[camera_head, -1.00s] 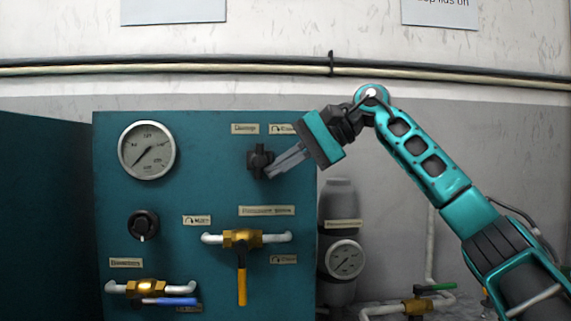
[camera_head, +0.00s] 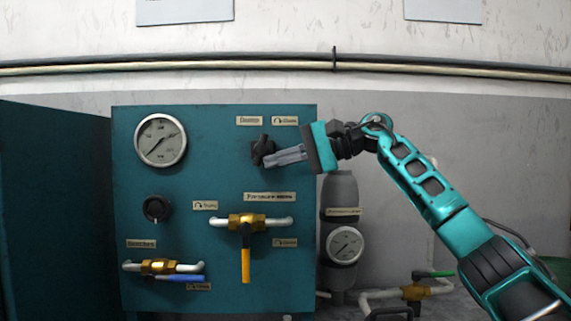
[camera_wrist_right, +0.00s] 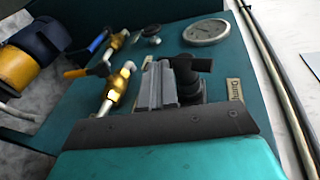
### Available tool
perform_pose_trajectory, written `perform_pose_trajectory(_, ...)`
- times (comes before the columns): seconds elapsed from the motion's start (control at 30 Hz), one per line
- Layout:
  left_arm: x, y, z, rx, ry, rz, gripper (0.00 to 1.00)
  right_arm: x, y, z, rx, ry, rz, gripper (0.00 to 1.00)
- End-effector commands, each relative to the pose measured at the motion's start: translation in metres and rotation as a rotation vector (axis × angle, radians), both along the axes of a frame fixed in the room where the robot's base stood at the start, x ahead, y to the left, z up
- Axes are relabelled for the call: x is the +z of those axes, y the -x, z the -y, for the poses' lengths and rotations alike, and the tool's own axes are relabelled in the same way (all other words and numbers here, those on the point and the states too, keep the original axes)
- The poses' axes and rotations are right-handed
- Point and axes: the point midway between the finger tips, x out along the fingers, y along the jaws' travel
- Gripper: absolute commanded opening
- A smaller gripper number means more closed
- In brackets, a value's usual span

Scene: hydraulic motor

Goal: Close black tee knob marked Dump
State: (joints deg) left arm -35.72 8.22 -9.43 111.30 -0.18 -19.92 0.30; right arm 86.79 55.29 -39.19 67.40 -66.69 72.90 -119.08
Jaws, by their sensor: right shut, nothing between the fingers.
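The black tee knob (camera_head: 262,149) sits on the upper right of the teal panel, below the label plate (camera_head: 249,121) and an arrow label (camera_head: 285,121). It looks tilted in the head view. My right gripper (camera_head: 271,160) comes from the right with its fingers shut and empty, the tips at the knob's lower right side. In the right wrist view the knob (camera_wrist_right: 186,72) stands just right of the shut fingers (camera_wrist_right: 155,85), touching or very close; I cannot tell which. The label beside it there (camera_wrist_right: 235,92) is partly cut off. My left gripper does not show.
The teal panel (camera_head: 205,265) also carries a round gauge (camera_head: 161,140), a black round knob (camera_head: 157,208), a yellow-handled valve (camera_head: 246,222) and a blue-handled valve (camera_head: 160,267). A grey cylinder with a gauge (camera_head: 345,245) stands right of the panel, below my right arm.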

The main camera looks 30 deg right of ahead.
Motion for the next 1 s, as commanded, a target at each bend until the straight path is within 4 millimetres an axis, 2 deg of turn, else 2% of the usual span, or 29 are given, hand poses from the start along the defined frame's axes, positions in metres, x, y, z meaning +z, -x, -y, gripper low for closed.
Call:
perform_pose_trajectory(0.03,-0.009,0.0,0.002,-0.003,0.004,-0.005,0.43,-0.008,-0.002,-0.002,0.004,-0.027,0.015,0.0)
perform_pose_trajectory(0.27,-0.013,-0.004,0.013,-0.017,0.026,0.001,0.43,-0.011,-0.005,-0.004,0.005,-0.127,0.077,0.0)
perform_pose_trajectory(0.67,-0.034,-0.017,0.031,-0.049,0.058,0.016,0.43,-0.022,-0.009,-0.011,0.004,-0.368,0.223,0.0)
perform_pose_trajectory(1.0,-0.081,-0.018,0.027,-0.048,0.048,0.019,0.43,-0.025,-0.014,-0.02,0.006,-0.61,0.371,0.0)
